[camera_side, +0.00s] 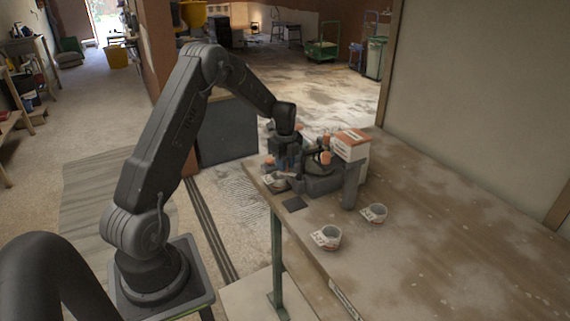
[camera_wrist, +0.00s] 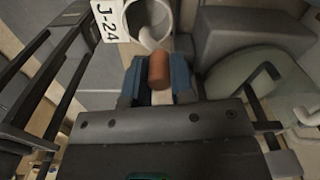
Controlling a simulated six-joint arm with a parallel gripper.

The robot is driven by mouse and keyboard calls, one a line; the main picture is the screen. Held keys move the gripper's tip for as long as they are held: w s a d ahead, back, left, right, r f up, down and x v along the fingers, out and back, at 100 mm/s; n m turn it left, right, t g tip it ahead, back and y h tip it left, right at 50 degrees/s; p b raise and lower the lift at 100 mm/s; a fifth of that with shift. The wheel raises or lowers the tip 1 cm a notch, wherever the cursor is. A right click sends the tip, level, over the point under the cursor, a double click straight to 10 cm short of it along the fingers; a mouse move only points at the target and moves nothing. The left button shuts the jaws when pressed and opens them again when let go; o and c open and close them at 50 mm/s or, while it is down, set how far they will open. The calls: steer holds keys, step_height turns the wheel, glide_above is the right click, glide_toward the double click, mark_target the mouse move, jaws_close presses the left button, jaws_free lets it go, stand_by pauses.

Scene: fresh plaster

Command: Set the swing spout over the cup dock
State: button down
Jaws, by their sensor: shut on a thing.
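The spout's own arm is mostly hidden. A white cup (camera_wrist: 148,14) with a J-24 tag stands just beyond the fingertips. I cannot tell whether the spout's end is over the cup, and the dock is not clearly visible.
A dark square plate (camera_side: 294,203) lies near the bench's left edge. The bench's right side is clear.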

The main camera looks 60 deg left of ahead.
stand_by(0.3)
steer(key=c, duration=1)
jaws_free()
steer(key=shift+o, duration=0.2)
steer(key=shift+r, duration=0.1)
step_height(320, 180, up, 14)
steer(key=s+d+r+n+t, duration=0.1)
steer(key=s+d+r+n, duration=0.3)
steer(key=d, duration=0.5)
steer(key=s+d+r+n+t, duration=0.1)
steer(key=s+d+r+n, duration=0.2)
steer(key=d+r, duration=0.35)
steer(key=s+d+f+n+t, duration=0.2)
steer(key=s+d+n, duration=0.6)
steer(key=s+d, duration=0.6)
steer(key=shift+s+d+f+n+t, duration=0.3)
steer(key=shift+s+f+n+t, duration=0.1)
steer(key=shift+s+t, duration=0.4)
